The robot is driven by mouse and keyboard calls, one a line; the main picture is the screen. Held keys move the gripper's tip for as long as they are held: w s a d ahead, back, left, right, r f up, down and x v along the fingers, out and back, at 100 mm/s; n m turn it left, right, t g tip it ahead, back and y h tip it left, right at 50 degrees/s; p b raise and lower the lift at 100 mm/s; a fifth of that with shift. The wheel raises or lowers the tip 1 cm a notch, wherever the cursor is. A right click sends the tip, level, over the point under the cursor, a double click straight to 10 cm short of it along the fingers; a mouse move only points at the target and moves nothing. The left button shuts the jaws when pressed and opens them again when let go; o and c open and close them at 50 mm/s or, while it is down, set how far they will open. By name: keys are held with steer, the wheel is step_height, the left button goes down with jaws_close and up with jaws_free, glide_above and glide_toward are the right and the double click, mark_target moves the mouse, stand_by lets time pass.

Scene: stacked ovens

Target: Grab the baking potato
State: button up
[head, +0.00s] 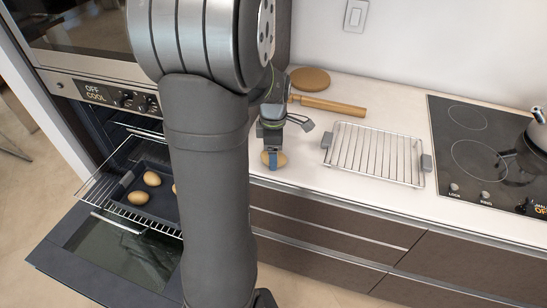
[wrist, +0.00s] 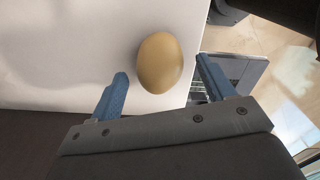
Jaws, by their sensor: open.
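A tan, egg-shaped baking potato (wrist: 160,62) lies on the white counter near its front edge. In the head view the same potato (head: 281,159) shows just around my gripper (head: 271,152), partly hidden by it. In the wrist view my gripper (wrist: 161,70) is open, with one blue finger on each side of the potato's near end. Gaps show between the potato and both fingers. More potatoes (head: 152,178) lie on a dark tray in the open oven at the left; one is partly hidden behind my arm.
The open oven (head: 120,255) has its door down and a wire rack (head: 98,190) pulled out. A wire cooling rack (head: 375,152) stands right of my gripper. A rolling pin (head: 330,104) and round board (head: 310,79) lie behind. A cooktop (head: 470,130) with a kettle is far right.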

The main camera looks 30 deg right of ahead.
steer(key=shift+f, duration=0.9)
steer(key=shift+c, duration=0.4)
steer(key=c, duration=1)
steer(key=shift+r, duration=0.1)
